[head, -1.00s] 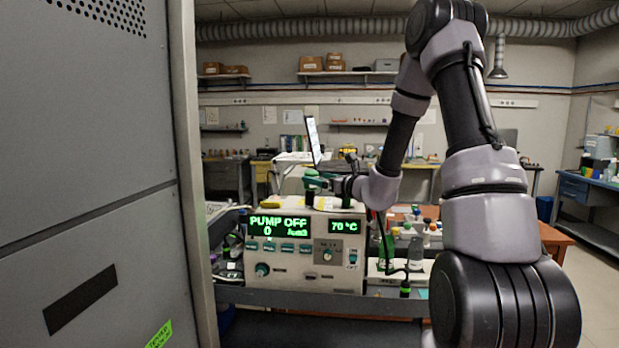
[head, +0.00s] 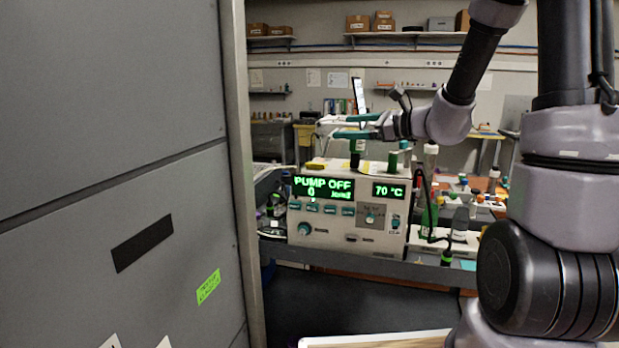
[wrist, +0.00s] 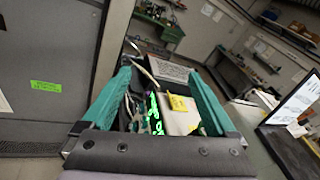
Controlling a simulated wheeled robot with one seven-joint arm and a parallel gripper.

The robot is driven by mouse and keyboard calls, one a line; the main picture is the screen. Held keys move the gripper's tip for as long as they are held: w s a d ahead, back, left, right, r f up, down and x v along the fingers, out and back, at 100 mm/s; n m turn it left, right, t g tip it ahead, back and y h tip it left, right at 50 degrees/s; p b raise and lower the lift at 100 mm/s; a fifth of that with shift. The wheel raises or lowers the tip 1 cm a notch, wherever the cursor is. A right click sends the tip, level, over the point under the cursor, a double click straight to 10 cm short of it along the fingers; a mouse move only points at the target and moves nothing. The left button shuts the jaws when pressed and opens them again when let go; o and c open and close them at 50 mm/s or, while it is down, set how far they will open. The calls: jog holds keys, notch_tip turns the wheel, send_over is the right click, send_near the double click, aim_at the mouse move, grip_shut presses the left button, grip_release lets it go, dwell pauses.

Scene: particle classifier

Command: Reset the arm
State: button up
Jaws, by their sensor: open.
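My gripper (head: 352,135) is held out level above the pump machine (head: 350,238), pointing left in the head view. Its teal fingers are spread wide with nothing between them in the wrist view (wrist: 160,98). The pump machine is a pale box whose green display reads PUMP OFF, 0 and 70 °C. Its pale top with a yellow label (wrist: 178,103) shows beyond the fingers in the wrist view. My arm comes in from the right of the head view, raised and bent down to the wrist.
A large grey cabinet (head: 110,120) fills the left side. Vials and small bottles stand on the bench right of the machine, near a white-capped bottle (head: 431,160). A dark screen (head: 359,95) rises behind the gripper. A pale board edge (head: 378,341) shows at the bottom.

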jog(key=s+a+r+n+g+h, duration=0.15)
jog(key=s+n+g+h, duration=0.35)
jog(key=s+n, duration=0.8)
jog(key=s+d+r+n+t+h, duration=0.2)
jog(key=s+d+h, duration=0.4)
jog(key=s+d, duration=0.4)
jog(key=shift+s+d+r+n+t, duration=0.3)
jog(key=shift+d+r+n, duration=0.35)
jog(key=shift+d+n, duration=0.4)
jog(key=shift+d, duration=0.15)
dwell(0.6)
